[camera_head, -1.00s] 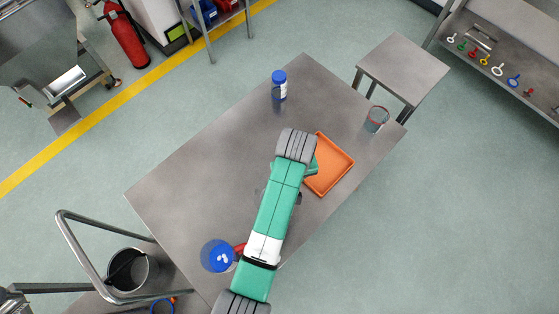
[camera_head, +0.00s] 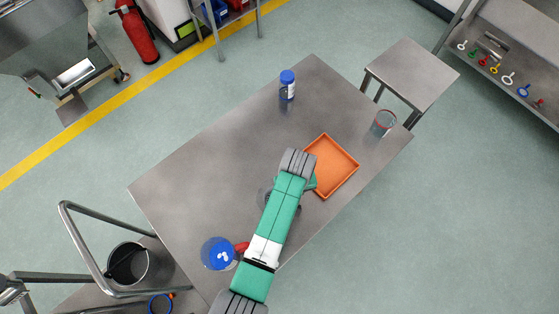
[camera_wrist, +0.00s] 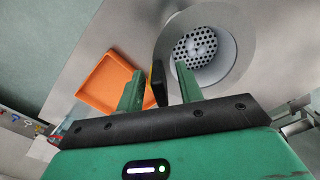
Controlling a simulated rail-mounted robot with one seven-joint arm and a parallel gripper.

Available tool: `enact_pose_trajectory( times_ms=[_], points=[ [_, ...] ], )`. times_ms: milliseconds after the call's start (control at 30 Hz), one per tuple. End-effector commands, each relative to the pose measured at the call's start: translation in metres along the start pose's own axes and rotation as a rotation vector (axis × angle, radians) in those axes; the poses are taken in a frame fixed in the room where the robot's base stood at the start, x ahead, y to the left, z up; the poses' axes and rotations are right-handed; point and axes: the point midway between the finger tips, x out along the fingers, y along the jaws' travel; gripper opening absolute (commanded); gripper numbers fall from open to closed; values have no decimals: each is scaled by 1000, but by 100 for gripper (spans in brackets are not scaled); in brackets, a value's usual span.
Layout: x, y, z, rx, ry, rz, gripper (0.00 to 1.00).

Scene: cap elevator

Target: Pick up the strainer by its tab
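The strainer (camera_wrist: 236,52) is a grey round bowl with a perforated bottom, seen from above in the wrist view. Its apparent tab (camera_wrist: 159,84) is a dark upright strip with a yellow edge at the bowl's left side. My gripper (camera_wrist: 160,88) is open. Its two green fingers stand on either side of the tab, with a visible gap on each side. In the head view my arm covers most of the strainer and gripper; only a faint part of a round rim shows left of the arm.
An orange tray (camera_head: 343,165) lies right of my arm on the steel table (camera_head: 190,185). A blue-capped bottle (camera_head: 287,84) stands at the far edge, a clear cup (camera_head: 384,122) at the right corner. A blue round object (camera_head: 217,254) with a red part is near the front.

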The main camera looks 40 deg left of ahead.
Motion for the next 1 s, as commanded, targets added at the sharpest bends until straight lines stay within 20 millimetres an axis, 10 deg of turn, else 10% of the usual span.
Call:
enact_pose_trajectory(
  times_ms=[233, 533, 1000],
  points=[
    [0, 0, 0, 0, 0, 0, 0],
    [-5, 0, 0, 0, 1, 1, 0],
    [-96, 1, -1, 1, 1, 0, 0]
  ],
)
